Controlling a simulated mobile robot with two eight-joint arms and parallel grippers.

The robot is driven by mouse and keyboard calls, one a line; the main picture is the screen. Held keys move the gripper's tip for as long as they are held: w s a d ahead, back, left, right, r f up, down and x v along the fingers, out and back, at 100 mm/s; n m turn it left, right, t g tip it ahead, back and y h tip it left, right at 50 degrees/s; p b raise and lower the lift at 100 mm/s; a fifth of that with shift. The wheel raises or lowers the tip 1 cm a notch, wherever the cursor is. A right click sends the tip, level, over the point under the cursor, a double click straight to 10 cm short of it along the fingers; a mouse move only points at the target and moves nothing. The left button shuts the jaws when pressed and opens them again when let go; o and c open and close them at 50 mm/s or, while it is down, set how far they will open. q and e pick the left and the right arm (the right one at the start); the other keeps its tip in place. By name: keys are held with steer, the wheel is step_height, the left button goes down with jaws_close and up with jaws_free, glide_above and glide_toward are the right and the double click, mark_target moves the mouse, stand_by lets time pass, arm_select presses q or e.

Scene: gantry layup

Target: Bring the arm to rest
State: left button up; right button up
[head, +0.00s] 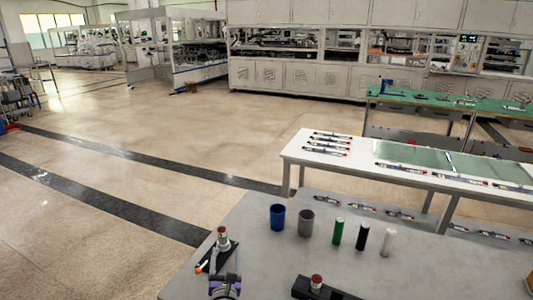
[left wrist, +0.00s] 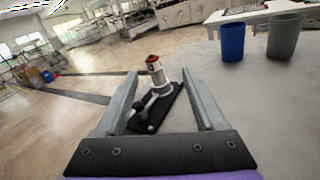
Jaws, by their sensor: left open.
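My left gripper (head: 223,276) is at the bottom of the head view, low over the grey table (head: 400,266). In the left wrist view its two fingers (left wrist: 160,78) are wide apart. A white cylinder with a red top (left wrist: 154,72) stands on a small dark base (left wrist: 162,112) and shows between the fingers there. I see no finger touching it. The same cylinder (head: 223,238) is just beyond the gripper in the head view. My right gripper is in neither view.
A blue cup (head: 277,217), a grey cup (head: 306,222) and green (head: 338,232), black (head: 362,236) and white (head: 388,242) cylinders stand on the table. A dark block with a red-topped cylinder (head: 316,283) is at the front. Open floor (head: 130,190) lies left.

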arm_select(q)
steer(key=s+d+r+m+g+h+p, duration=0.25)
steer(key=s+m, duration=0.45)
steer(key=m, duration=0.4)
steer(key=s+d+r+m+g+h+p, duration=0.2)
steer(key=s+r+m+g+h, duration=0.15)
steer(key=s+m, duration=0.45)
steer(key=s+a+f+m+g+y+p, duration=0.1)
steer(key=s+a+m+g, duration=0.2)
steer(key=s+m, duration=0.5)
steer(key=s+a+f+m+g+y+p, duration=0.2)
steer(key=s+a+m+g, duration=0.1)
steer(key=s+m, duration=0.5)
steer(key=shift+s+a+f+m, duration=0.15)
steer(key=shift+s+a+m, duration=0.15)
steer(key=shift+s+a, duration=0.45)
steer(key=shift+s+d, duration=0.1)
